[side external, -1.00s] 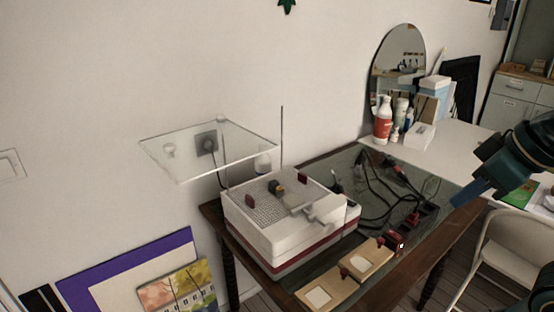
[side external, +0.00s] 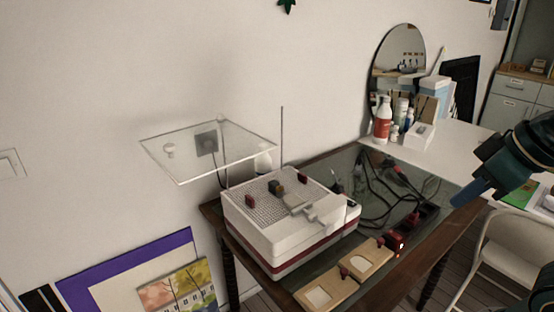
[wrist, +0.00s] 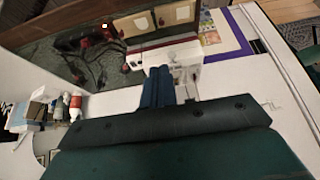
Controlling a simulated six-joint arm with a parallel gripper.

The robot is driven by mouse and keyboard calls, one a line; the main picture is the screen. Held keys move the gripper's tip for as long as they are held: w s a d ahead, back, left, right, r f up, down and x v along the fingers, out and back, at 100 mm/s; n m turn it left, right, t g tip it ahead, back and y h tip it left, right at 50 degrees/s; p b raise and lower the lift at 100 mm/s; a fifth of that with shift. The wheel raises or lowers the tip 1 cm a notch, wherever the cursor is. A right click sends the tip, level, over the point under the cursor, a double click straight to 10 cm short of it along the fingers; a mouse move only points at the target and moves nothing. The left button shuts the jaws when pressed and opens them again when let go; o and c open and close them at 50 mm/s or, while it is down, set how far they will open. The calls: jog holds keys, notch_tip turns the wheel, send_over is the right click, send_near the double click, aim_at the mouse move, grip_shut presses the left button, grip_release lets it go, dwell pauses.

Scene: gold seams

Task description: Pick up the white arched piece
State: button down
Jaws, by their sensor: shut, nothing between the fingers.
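My gripper (side external: 468,195) is at the right side of the side external view, raised and well apart from the white machine. Its two blue fingers lie together and empty in the wrist view (wrist: 158,88). Two pale pieces lie in wooden trays at the table's front: one in the nearer tray (side external: 318,297) and one in the farther tray (side external: 360,262). A small pale clamp-like part (side external: 305,207) sits on the front of the white machine (side external: 265,232). I cannot tell which of these is the white arched piece; the outlines are too small.
A clear raised panel (side external: 215,150) hangs above the machine's left. Dark cables (side external: 375,185) and a red device (side external: 397,243) lie on the dark tabletop. Bottles (side external: 383,120) and a round mirror (side external: 398,60) stand at the back. A white chair (side external: 495,250) is at right.

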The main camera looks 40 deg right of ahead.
jog(key=c, duration=2.1)
grip_release()
jog(key=o, duration=1.4)
